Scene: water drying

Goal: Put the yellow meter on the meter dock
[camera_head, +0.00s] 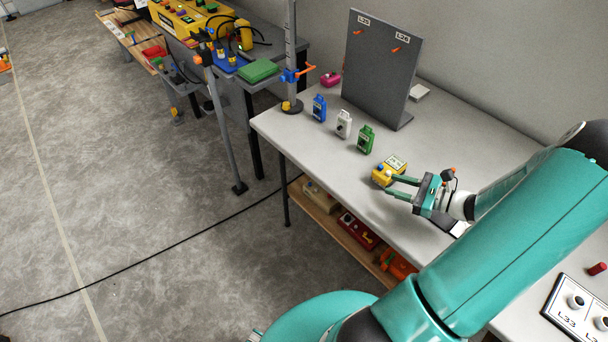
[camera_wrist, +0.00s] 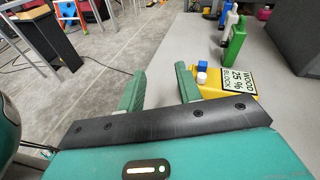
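The yellow meter (camera_head: 384,176) is on the grey-white table, with blue and white knobs. In the wrist view the yellow meter (camera_wrist: 211,91) is partly hidden behind the right finger. A label reading "WOOD 25% BLOCK" (camera_wrist: 237,82) is right against it; I cannot tell whether both are one body. My gripper (camera_head: 389,187) is open and empty, fingers pointing left beside the meter. In the wrist view my gripper (camera_wrist: 159,69) has bare space between its fingers, and the meter is outside the right one. I cannot clearly identify the meter dock; a dark piece under my wrist is mostly hidden.
Blue (camera_head: 319,108), white (camera_head: 343,124) and green (camera_head: 366,139) upright devices stand in a row behind the meter. A dark upright panel (camera_head: 375,70) and a pole stand (camera_head: 292,60) are farther back. The table's front edge is close to the meter. A white L33 panel (camera_head: 575,305) lies front right.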

